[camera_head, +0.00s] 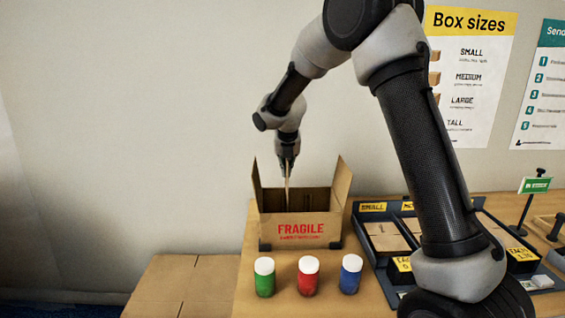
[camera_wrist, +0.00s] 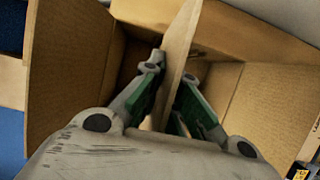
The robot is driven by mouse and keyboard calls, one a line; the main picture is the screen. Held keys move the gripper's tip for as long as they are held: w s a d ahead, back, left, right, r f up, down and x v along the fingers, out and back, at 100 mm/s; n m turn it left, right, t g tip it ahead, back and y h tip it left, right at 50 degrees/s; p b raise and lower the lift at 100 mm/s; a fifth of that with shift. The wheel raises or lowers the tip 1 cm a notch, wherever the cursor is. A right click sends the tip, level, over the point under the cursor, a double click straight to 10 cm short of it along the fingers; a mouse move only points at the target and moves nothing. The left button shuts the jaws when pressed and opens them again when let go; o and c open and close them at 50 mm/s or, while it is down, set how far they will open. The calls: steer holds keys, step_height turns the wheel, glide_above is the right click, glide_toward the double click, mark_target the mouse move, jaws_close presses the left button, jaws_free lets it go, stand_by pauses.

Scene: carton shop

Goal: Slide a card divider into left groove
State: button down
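The open carton (camera_head: 273,226) stands on the bench with its side flaps raised and red FRAGILE print on its front. My gripper (camera_head: 287,167) is above the carton's opening, pointing down. In the wrist view my gripper (camera_wrist: 165,100) has its green-padded fingers on both sides of a thin card divider (camera_wrist: 178,45), shut on it. The divider stands on edge, and in the head view it shows as a thin strip (camera_head: 287,183) reaching down into the opening, left of centre. The carton's inside walls (camera_wrist: 70,62) show on both sides. The left groove and the divider's lower edge are hidden.
A green jar (camera_head: 264,281), a red jar (camera_head: 308,280) and a blue jar (camera_head: 350,278) with white lids stand before the carton. A dark tray (camera_head: 372,262) with flat cartons lies to the right. A lower cardboard surface (camera_head: 180,285) is at left.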

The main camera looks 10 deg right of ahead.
steer(key=shift+w+f, duration=0.15)
steer(key=shift+f, duration=8.2)
steer(key=c, duration=1.6)
jaws_free()
steer(key=shift+o, duration=0.2)
steer(key=shift+r, duration=0.1)
